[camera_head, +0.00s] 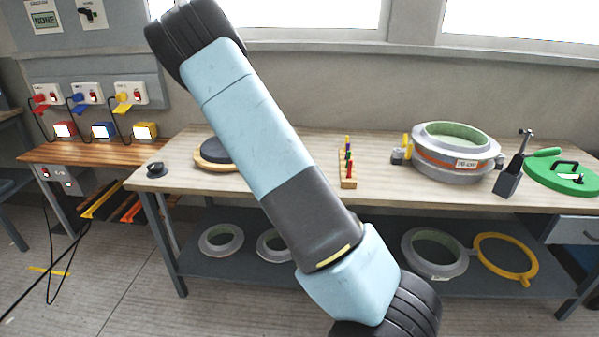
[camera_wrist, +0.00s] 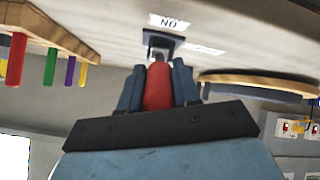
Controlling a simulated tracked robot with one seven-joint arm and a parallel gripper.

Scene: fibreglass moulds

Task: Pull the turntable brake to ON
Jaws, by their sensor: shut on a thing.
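In the wrist view, which is upside down, the brake has a red handle (camera_wrist: 158,90) on a dark base (camera_wrist: 161,42) fixed to the bench top. My gripper (camera_wrist: 158,76) is shut on the red handle, one blue-grey finger on each side. A white ON label (camera_wrist: 169,22) lies beside the base. A second white label (camera_wrist: 204,48) is too oblique to read. The turntable (camera_wrist: 262,86) is to the right of the brake, and shows in the head view (camera_head: 214,153) as a dark disc on a wooden base. My arm hides the brake and gripper in the head view.
A wooden peg rack (camera_head: 348,180) with coloured pegs stands near the brake, also in the wrist view (camera_wrist: 55,28). A round mould (camera_head: 455,153), a clamp-like tool (camera_head: 510,175) and a green lid (camera_head: 565,180) are farther right. A black knob (camera_head: 156,169) sits at the bench's left end.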

